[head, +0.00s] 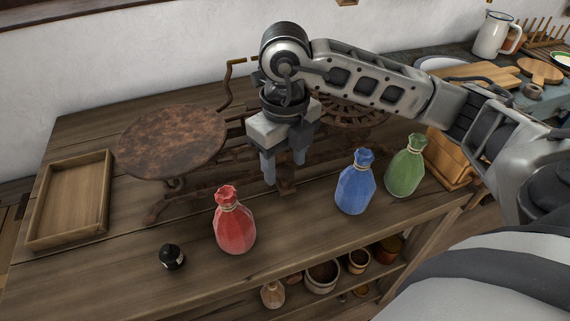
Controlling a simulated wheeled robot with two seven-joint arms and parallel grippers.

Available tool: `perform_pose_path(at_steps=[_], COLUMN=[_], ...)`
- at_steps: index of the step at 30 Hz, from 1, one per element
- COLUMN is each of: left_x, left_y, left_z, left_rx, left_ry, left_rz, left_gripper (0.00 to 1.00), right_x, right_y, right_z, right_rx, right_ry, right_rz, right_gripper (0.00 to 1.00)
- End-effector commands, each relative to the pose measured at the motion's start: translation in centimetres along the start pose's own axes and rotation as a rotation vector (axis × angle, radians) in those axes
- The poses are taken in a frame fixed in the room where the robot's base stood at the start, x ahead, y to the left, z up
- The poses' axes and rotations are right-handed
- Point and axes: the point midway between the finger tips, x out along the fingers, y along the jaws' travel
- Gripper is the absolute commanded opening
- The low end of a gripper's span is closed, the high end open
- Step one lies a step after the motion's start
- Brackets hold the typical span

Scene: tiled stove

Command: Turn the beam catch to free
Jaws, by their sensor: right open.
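A rusty balance scale stands on the wooden table, with a round left pan (172,140) and a right pan (350,112) partly hidden behind my right arm. A bent lever with a brass-coloured end (230,72) rises behind the scale's middle. My right gripper (284,168) points down in front of the scale's middle, with its two fingers apart. The gripper hides much of the scale's middle. My left gripper is out of view.
Red (235,222), blue (355,184) and green (406,167) sacks stand along the front of the table (110,270). A small black weight (172,257) is front left, near an empty wooden tray (70,200). Pots sit on a shelf below. A white jug (493,36) stands far right.

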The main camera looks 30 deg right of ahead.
Motion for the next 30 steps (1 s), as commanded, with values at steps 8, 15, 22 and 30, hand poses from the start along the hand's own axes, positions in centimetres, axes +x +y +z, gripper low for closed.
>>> perform_pose_path(at_steps=[8,15,22,30], left_x=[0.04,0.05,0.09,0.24], left_y=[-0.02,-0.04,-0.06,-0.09], left_z=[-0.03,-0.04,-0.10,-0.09], left_rx=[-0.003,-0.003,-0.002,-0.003], left_ry=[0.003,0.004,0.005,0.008], left_rz=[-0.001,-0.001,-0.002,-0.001], left_gripper=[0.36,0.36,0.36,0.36], right_x=[1.16,1.14,1.12,1.14], right_y=[-0.02,-0.02,-0.02,-0.01], right_z=[-0.01,-0.01,-0.01,-0.02], right_rx=[-0.001,-0.001,0.000,0.057], right_ry=[0.000,0.000,0.000,0.000], right_rz=[0.000,0.000,0.000,0.000], right_gripper=[0.52,0.33,0.08,0.08])
